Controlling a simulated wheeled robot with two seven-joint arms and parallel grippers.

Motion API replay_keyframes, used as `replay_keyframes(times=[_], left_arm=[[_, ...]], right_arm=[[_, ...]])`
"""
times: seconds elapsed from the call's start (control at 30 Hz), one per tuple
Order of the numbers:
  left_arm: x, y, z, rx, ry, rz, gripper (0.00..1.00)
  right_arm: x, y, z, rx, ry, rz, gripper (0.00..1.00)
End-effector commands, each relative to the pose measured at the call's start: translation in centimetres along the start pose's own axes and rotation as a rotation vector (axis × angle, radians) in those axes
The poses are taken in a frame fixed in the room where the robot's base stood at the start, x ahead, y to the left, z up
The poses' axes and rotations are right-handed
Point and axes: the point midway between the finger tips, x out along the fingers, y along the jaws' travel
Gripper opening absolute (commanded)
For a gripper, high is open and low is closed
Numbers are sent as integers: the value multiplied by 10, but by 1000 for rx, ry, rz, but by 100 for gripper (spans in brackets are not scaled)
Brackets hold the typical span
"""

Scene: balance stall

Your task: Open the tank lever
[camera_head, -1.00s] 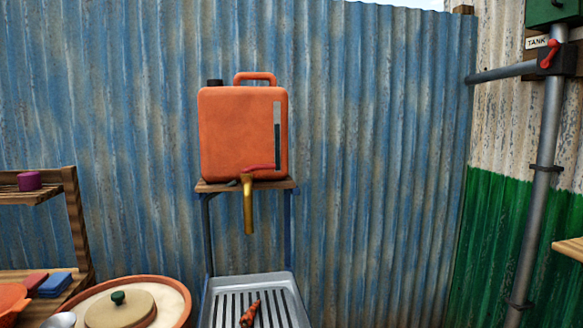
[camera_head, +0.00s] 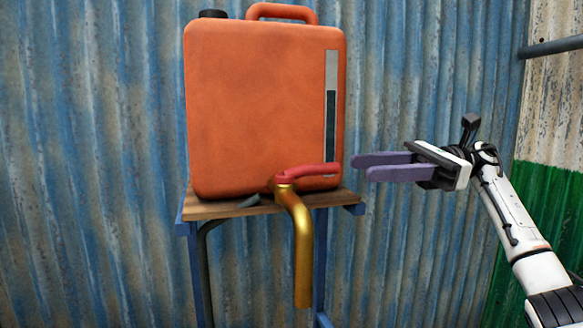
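The orange tank (camera_head: 255,110) stands upright on a small wooden shelf (camera_head: 225,208). A brass tap (camera_head: 302,245) at its lower front points its spout down. The tap's red lever (camera_head: 308,172) lies roughly level and points right. My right gripper (camera_head: 361,167) is just right of the lever's free end, its two purple fingers pointing left at about the lever's height. The fingers look parallel and apart, with nothing between them. A small gap shows between the fingertips and the lever; the depth between them is hard to tell. My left gripper is not in view.
A blue metal frame (camera_head: 321,262) carries the shelf. A corrugated blue wall (camera_head: 90,150) stands close behind. A grey pipe (camera_head: 555,46) runs at the upper right. A dark hose or bar (camera_head: 205,265) hangs below the shelf. The space left of the tank is clear.

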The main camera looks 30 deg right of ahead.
Motion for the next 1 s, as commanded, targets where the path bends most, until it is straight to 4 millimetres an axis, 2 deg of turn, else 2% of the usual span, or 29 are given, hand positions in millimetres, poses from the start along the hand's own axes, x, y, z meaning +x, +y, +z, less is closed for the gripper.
replay_keyframes(times=[0.07,0.17,0.4,0.6,0.8,1.0], left_arm=[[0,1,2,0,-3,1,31],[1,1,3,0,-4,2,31],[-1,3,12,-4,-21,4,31],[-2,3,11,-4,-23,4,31],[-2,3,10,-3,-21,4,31],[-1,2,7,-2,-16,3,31]], right_arm=[[-1,3,2,-19,13,6,33],[8,4,2,-24,18,10,33],[53,5,1,-22,14,12,33],[84,4,2,-19,13,10,33],[98,4,1,-19,13,7,33],[99,4,1,-19,13,7,33]])
